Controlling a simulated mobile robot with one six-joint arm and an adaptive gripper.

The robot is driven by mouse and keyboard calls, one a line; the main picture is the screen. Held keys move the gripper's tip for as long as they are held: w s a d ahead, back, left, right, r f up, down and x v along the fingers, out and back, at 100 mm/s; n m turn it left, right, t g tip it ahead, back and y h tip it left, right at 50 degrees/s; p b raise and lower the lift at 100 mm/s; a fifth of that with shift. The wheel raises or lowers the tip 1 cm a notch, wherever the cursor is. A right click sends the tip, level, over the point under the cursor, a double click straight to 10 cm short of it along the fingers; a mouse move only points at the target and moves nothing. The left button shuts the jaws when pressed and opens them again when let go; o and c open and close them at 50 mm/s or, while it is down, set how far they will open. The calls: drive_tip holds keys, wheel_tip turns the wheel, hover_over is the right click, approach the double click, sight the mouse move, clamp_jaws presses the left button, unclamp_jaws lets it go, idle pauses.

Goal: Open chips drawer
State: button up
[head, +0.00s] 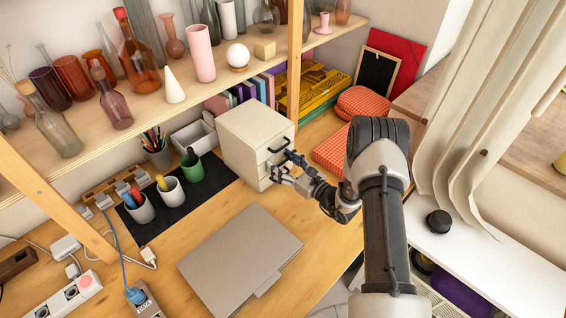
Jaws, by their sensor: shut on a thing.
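A small cream drawer cabinet (243,133) stands on the wooden desk, below the shelf. Its front faces right and has a dark upper handle (279,146) in plain view. My gripper (275,172) is at the lower part of this front, below the upper handle. It is shut on what appears to be the lower drawer handle, which the fingers mostly hide. I see no clear gap at the drawer fronts. No label tells which drawer is the chips drawer.
A closed grey laptop (240,260) lies in front of the cabinet. Cups (171,190) stand on a black mat to the left. A wooden shelf post (293,75) rises behind the cabinet.

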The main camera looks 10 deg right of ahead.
drive_tip(key=shift+d, duration=0.15)
drive_tip(key=c, duration=0.4)
drive_tip(key=p+v, duration=0.1)
drive_tip(key=v, duration=1.4)
drive_tip(key=shift+s+d, duration=0.2)
drive_tip(key=shift+d, duration=0.05)
